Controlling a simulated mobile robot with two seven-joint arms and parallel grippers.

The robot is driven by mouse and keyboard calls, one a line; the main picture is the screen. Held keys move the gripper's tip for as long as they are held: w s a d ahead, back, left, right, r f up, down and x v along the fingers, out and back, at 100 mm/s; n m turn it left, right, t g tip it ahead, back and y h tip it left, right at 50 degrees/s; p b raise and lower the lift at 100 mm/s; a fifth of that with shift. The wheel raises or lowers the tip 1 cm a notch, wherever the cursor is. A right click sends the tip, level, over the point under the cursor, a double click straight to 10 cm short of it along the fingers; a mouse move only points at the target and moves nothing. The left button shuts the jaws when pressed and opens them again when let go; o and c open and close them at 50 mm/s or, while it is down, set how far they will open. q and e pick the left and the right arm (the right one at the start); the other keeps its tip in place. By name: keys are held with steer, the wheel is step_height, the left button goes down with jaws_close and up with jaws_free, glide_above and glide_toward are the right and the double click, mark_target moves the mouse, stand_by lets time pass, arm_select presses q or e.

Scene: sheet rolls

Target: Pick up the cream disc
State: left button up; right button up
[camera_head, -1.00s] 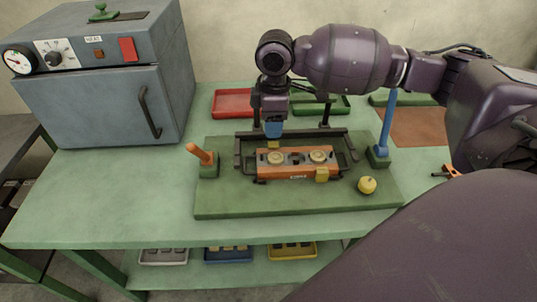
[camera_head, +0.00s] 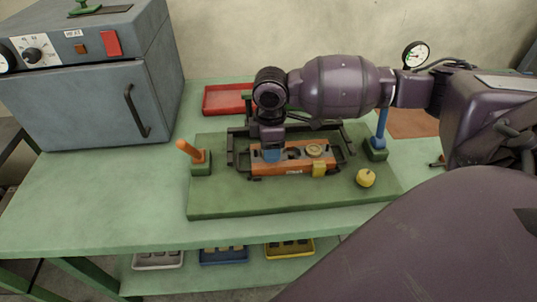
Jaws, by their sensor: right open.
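An orange block (camera_head: 297,169) lies in a dark frame on the green board. One cream disc (camera_head: 315,150) shows on the right part of its top, with a dark round hole or disc to its left. My right gripper (camera_head: 272,155) points down over the left end of the block, its blue fingertips at the block's top. The jaws are open. The spot where a second cream disc sat is hidden behind this gripper, so I cannot tell whether the fingers touch it. My left gripper is not in view.
An orange peg (camera_head: 193,152) stands left of the frame and a blue post (camera_head: 382,130) right of it. A yellow ball-like item (camera_head: 365,177) sits at the board's right. A red tray (camera_head: 227,99) lies behind; a grey oven (camera_head: 95,95) stands left. The board's front (camera_head: 270,203) is clear.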

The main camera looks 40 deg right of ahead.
steer(key=shift+f, duration=0.65)
steer(key=c, duration=0.6)
steer(key=shift+o, duration=0.2)
steer(key=shift+s, duration=0.1)
steer(key=shift+r, duration=0.1)
